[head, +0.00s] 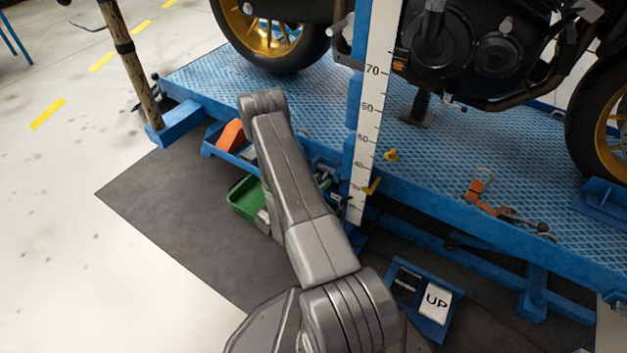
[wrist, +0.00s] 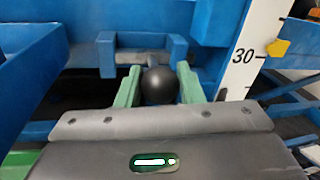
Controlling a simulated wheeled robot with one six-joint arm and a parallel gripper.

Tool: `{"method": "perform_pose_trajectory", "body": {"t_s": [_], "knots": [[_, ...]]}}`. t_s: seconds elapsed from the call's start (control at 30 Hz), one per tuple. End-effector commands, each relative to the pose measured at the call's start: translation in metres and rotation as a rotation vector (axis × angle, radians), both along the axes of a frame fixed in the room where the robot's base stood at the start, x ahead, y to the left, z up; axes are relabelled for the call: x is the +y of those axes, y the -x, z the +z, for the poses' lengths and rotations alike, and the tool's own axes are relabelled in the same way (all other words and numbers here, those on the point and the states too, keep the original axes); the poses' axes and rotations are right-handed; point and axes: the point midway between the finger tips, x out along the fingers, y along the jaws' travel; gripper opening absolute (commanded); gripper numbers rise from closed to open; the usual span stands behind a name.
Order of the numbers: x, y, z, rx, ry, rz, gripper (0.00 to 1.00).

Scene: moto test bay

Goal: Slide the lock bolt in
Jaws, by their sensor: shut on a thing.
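The lock bolt shows in the wrist view by its round black knob (wrist: 159,86), in front of a blue bracket (wrist: 107,56) with a grey bar across it. My gripper (wrist: 159,70) has its two green fingers on either side of the knob and is shut on it. How far the bolt sits in the bracket cannot be told. In the head view my arm hides most of the gripper and the bolt, low at the side of the blue lift.
The white height scale (head: 368,110) with a yellow pointer (head: 372,186) stands close to the right. A green bin (head: 245,198) and a blue tray with an orange thing (head: 232,136) lie nearby. An UP pedal (head: 436,301) is on the floor mat. A motorcycle stands on the lift platform (head: 330,95).

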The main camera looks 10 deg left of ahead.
Motion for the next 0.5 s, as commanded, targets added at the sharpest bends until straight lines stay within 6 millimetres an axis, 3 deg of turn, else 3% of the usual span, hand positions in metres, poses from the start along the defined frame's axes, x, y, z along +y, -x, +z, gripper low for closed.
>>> {"method": "perform_pose_trajectory", "body": {"t_s": [0.03, 0.13, 0.5], "knots": [[-0.013, 0.004, 0.000, 0.006, 0.005, -0.008, 0.00], [-0.027, 0.009, -0.001, 0.006, 0.003, -0.007, 0.00], [-0.035, 0.013, -0.001, 0.006, 0.003, -0.010, 0.00]]}}
